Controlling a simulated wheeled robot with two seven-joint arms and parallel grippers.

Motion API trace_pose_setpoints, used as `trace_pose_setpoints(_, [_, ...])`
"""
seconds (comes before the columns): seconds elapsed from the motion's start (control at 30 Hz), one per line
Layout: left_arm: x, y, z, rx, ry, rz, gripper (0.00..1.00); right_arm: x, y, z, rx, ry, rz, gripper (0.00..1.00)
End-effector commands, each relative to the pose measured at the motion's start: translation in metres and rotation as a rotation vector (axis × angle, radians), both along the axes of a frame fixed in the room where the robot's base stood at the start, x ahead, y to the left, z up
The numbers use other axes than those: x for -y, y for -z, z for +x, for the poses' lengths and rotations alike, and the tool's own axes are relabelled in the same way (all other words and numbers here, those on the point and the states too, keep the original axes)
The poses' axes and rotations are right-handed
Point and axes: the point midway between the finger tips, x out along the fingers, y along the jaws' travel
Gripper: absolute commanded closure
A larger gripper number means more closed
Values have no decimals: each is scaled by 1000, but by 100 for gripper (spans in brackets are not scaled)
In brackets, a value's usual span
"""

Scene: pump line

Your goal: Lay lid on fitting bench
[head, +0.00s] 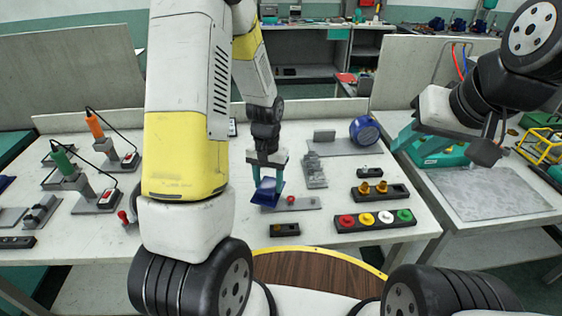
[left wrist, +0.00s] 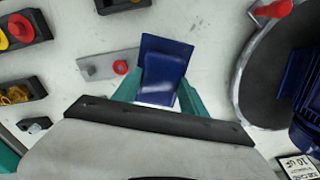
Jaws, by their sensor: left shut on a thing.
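The dark blue lid (head: 267,191) is a square plate with a raised block, and my left gripper (head: 266,183) is shut on it. In the left wrist view the lid (left wrist: 166,62) sits between the teal fingers (left wrist: 158,92), tilted. It is over the white fitting bench (head: 330,203), close to a grey plate with a red ring (head: 291,201). I cannot tell whether the lid touches the bench. My right arm hangs at the upper right; its gripper fingers cannot be made out.
A block with red, yellow, white and green buttons (head: 375,220) and a black holder with brass parts (head: 380,191) stand right of the lid. A blue round housing (head: 364,130) is at the back. Orange and green tools stand left. Some bare bench lies between.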

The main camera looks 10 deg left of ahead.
Motion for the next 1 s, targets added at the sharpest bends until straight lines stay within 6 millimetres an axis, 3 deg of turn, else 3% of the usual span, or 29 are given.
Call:
trace_pose_setpoints(0.13, [-3, 4, 40, 1, -3, 0, 92, 0, 0, 0, 0, 0, 0, 64])
trace_pose_setpoints(0.33, [-5, 7, 70, -1, -1, 0, 92, 0, 0, 0, 0, 0, 0, 64])
trace_pose_setpoints(0.53, [-6, 8, 84, -1, 0, 0, 92, 0, 0, 0, 0, 0, 0, 64])
trace_pose_setpoints(0.77, [-6, 42, 83, -4, -1, -1, 92, 0, 0, 0, 0, 0, 0, 64])
trace_pose_setpoints(1.0, [-6, 43, 83, 0, -1, 0, 92, 0, 0, 0, 0, 0, 0, 64])
